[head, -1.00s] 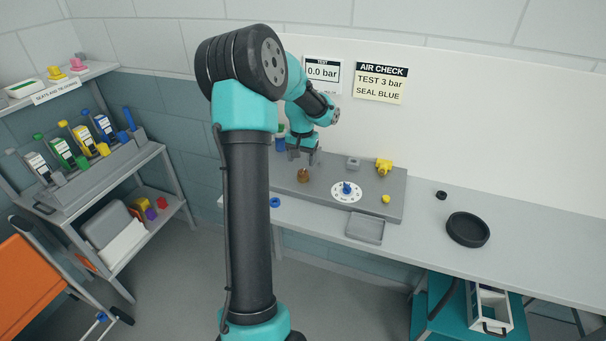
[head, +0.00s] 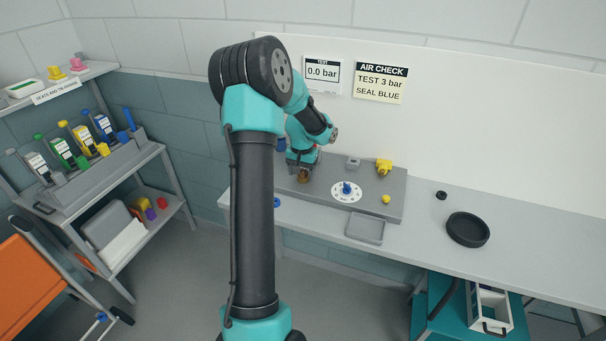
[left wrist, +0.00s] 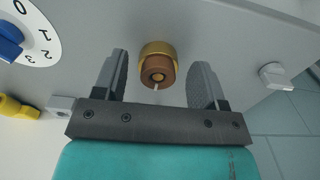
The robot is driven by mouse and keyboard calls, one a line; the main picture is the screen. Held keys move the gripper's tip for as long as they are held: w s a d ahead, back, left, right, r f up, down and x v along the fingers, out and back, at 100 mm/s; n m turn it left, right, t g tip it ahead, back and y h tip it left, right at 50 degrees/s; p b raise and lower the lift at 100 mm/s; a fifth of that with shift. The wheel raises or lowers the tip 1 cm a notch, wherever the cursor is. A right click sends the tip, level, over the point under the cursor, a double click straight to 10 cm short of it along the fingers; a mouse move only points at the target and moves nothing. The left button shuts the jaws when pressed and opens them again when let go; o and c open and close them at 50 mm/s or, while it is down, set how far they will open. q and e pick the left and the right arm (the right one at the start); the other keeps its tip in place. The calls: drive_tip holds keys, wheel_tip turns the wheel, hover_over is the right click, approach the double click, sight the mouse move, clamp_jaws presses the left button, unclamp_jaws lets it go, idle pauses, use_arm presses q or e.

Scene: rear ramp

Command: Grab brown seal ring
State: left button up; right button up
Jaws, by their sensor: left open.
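The brown seal ring (left wrist: 153,77) sits on a brass fitting (left wrist: 158,48) on the grey bench plate (head: 325,205). In the left wrist view it lies between the two open fingers of my left gripper (left wrist: 161,64), with a gap on each side. In the head view the brown ring (head: 304,178) shows small, partly covered by my left gripper (head: 303,171) just above and around it. My left gripper is open and holds nothing. My right gripper is not in view.
A white numbered dial with a blue knob (head: 347,189) stands right of the ring. A yellow fitting (head: 384,167), a small grey block (head: 353,163) and a shallow grey tray (head: 365,229) are farther right. A black round dish (head: 468,230) lies on the bench.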

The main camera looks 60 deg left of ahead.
use_arm(q)
drive_tip(key=shift+c, duration=0.5)
drive_tip(key=c, duration=0.9)
